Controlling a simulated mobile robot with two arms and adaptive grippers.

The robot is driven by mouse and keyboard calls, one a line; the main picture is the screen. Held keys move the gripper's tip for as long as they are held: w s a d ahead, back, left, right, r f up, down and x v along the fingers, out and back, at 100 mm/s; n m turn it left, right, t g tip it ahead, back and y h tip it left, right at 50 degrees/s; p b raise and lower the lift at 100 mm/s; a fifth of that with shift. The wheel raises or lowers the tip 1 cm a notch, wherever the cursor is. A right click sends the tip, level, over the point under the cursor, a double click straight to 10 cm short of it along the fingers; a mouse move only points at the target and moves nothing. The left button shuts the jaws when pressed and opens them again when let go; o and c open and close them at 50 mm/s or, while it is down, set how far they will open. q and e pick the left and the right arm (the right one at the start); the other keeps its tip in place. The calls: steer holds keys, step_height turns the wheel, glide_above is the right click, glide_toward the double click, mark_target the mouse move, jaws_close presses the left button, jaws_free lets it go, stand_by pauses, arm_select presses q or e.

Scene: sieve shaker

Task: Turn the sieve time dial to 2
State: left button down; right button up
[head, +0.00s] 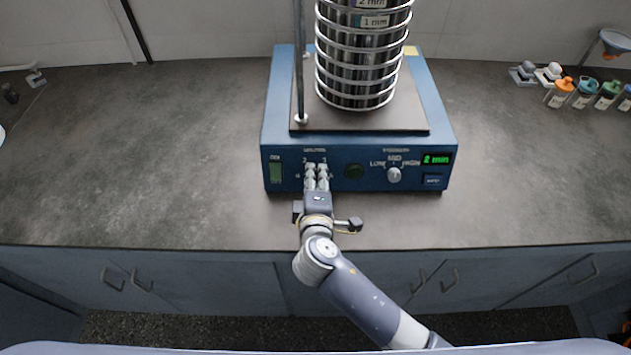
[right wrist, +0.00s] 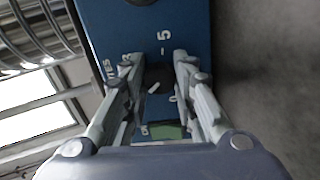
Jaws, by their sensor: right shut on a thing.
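The blue sieve shaker (head: 440,110) stands on the bench, and its front panel faces me. The time dial sits at the left of that panel under the minutes label; in the head view my fingers mostly cover it. In the right wrist view the dark dial (right wrist: 159,76) shows between my fingertips, with a white pointer mark. A 5 with a tick is printed beside it. My right gripper (head: 316,168), also seen in the right wrist view (right wrist: 155,72), is shut on the dial. My left gripper is not in view.
A stack of metal sieves (head: 362,60) stands on the shaker beside a vertical rod (head: 300,70). An intensity knob (head: 393,175) is right of my gripper. Several small bottles (head: 583,94) stand at the far right. The bench left of the shaker is mostly clear.

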steer(key=shift+m, duration=0.4)
steer(key=o, duration=1.1)
steer(key=shift+c, duration=0.2)
steer(key=v, duration=1.2)
